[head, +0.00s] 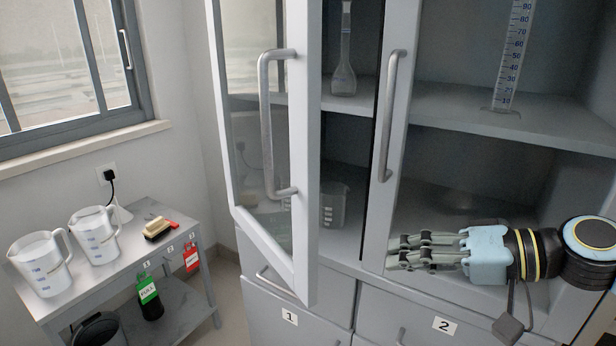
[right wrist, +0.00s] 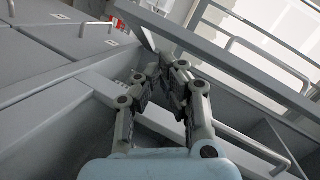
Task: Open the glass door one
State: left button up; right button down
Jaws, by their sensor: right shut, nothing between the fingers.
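Glass door one (head: 304,200) is the left door of the grey cabinet, above the drawer labelled 1. It stands ajar, swung outward, with a gap between its free edge and the second door. Its metal handle (head: 267,120) is on the front of its frame; nothing holds it. My right gripper (head: 392,252) is shut and empty. It is to the right of door one, low by the second door's frame, its fingers pointing left toward the gap. In the right wrist view the closed fingers (right wrist: 166,78) point toward a door frame. My left gripper is not in view.
The second door's handle (head: 390,115) is just above my right gripper. A flask (head: 344,60) and a graduated cylinder (head: 513,55) stand on the shelf. A side table (head: 95,290) at left holds two jugs (head: 42,262). Drawers are below.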

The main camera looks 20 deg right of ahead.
aim_at(310, 140)
jog(key=w+a+r+m+y, duration=0.1)
jog(key=r, duration=0.4)
jog(key=w+a+r+m+t+y+b, duration=0.1)
jog(key=r, duration=0.4)
jog(key=w+a+r+m+t+y, duration=0.1)
jog(key=w+r+m, duration=0.1)
jog(key=r, duration=0.4)
jog(key=p+x, duration=0.1)
jog(key=x, duration=0.2)
jog(key=s+a+p+x, duration=0.1)
jog(key=x, duration=0.2)
jog(key=p+x, duration=0.1)
jog(key=x, duration=0.2)
jog(key=shift+s+a+r, duration=0.1)
jog(key=shift+s+a, duration=0.05)
jog(key=shift+a, duration=0.15)
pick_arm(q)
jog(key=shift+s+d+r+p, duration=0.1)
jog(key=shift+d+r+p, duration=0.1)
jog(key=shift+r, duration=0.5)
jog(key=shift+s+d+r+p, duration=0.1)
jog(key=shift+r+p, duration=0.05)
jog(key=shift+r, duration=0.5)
pick_arm(e)
jog(key=shift+s+a, duration=0.1)
jog(key=shift+a, duration=0.4)
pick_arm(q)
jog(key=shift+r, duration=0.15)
